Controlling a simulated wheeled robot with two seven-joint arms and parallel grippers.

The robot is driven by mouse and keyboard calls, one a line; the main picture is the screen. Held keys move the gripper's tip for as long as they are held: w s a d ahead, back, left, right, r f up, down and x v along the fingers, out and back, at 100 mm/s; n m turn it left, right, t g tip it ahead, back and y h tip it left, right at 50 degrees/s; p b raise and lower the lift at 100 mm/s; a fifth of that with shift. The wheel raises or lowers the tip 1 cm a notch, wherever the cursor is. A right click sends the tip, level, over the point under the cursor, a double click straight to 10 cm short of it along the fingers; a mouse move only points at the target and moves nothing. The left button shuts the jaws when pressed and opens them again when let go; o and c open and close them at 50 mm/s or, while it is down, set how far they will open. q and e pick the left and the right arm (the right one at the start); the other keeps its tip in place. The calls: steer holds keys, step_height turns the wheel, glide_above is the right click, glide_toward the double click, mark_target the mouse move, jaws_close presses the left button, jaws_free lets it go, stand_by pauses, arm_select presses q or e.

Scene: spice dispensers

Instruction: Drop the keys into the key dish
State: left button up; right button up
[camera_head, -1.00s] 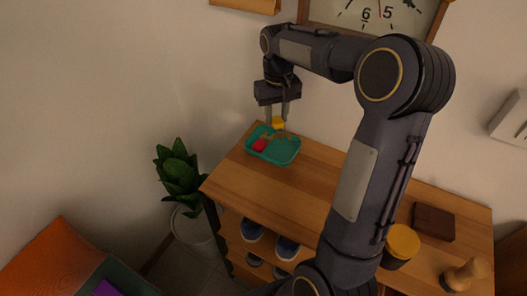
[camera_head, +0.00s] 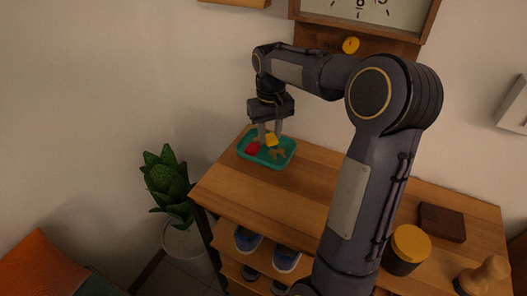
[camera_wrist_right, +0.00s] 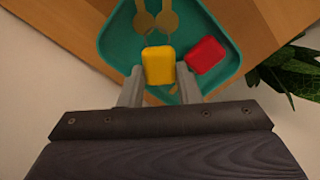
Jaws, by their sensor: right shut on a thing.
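The teal key dish (camera_head: 290,158) sits at the left end of the wooden shelf top; it also shows in the wrist view (camera_wrist_right: 112,40). My right gripper (camera_head: 270,131) is over the dish, shut on the yellow tag of the keys (camera_head: 271,140). In the wrist view the yellow tag (camera_wrist_right: 158,66) sits between the fingertips, with gold-coloured keys (camera_wrist_right: 167,20) beyond it. A red tag (camera_head: 253,149) lies in the dish beside it, also seen in the wrist view (camera_wrist_right: 205,55). I cannot tell whether the held keys touch the dish floor. My left gripper is not in view.
A dark jar with a yellow lid (camera_head: 410,243), a dark brown block (camera_head: 442,222) and a wooden object (camera_head: 485,275) stand at the right on the shelf top. A clock (camera_head: 365,15) hangs behind. A potted plant (camera_head: 168,183) stands left. Shoes (camera_head: 286,258) sit below.

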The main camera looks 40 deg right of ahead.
steer(key=o, duration=1)
step_height(320, 180, up, 3)
steer(key=shift+r+p, duration=0.15)
steer(key=shift+p, duration=0.3)
steer(key=s+a+r, duration=0.6)
steer(key=s, duration=0.1)
steer(key=s+a+r+p, duration=0.1)
steer(key=s+a+r, duration=0.2)
steer(key=s, duration=0.1)
steer(key=shift+r, duration=0.35)
